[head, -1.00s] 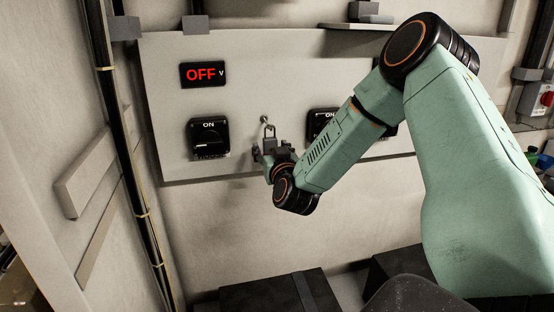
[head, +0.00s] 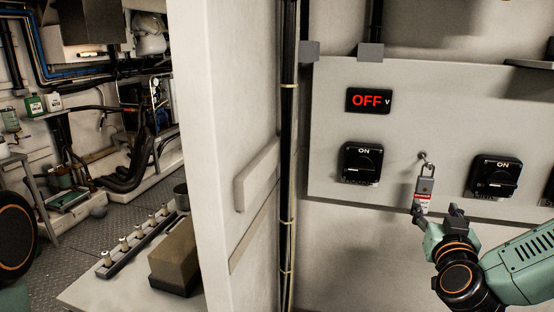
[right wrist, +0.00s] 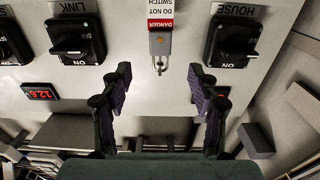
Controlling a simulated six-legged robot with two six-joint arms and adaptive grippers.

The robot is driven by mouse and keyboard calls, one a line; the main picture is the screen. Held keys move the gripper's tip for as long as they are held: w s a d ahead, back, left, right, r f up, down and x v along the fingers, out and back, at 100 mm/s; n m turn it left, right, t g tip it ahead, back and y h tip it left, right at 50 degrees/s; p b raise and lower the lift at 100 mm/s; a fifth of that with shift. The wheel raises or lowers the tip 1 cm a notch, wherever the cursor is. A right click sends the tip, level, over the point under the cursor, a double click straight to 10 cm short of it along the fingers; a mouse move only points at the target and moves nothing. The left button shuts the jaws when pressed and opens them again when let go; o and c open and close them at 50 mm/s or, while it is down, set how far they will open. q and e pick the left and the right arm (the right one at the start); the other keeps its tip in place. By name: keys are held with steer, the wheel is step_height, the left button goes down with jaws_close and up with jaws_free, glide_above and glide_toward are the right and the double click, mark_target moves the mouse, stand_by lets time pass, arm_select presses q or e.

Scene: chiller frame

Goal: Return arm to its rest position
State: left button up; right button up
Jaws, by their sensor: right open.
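My right gripper (head: 437,211) is open and empty, just below and in front of the padlock in the head view. The grey padlock (head: 426,185) hangs by its shackle from a ring on the panel, with a red and white tag (head: 422,202) under it. The right wrist view, upside down, shows my two dark fingers spread wide (right wrist: 160,78). The padlock (right wrist: 160,43) and its "DANGER DO NOT SWITCH" tag (right wrist: 161,15) lie beyond the fingertips, clear of both. A dark round joint of mine shows at the head view's left edge; my left gripper is out of view.
The panel (head: 330,110) carries a red "OFF V" display (head: 368,101) and black rotary switches (head: 361,162) and (head: 496,177) on either side of the padlock. A white partition (head: 215,130) stands left of it. Beyond are a bench (head: 95,288) and open floor (head: 75,245).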

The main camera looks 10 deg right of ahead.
steer(key=s+a+f+g+y+b, duration=0.25)
steer(key=a+f, duration=0.25)
steer(key=f, duration=0.3)
steer(key=s+a+f+n+g+y+b, duration=0.1)
steer(key=s+a+f+g+y, duration=0.1)
steer(key=a+f+y, duration=0.5)
steer(key=s+a+f+g+h+b, duration=0.1)
steer(key=s+a+f+g+b, duration=0.2)
steer(key=f, duration=0.7)
steer(key=s+a+f+n+g+b, duration=0.2)
steer(key=s+a+f+g+b, duration=0.1)
steer(key=s+f, duration=0.7)
steer(key=s+a+f+n+g+b, duration=0.2)
steer(key=s+f+g, duration=0.3)
steer(key=s+f, duration=0.6)
steer(key=s+a+b, duration=0.1)
steer(key=s, duration=0.1)
steer(key=shift+s+a, duration=0.3)
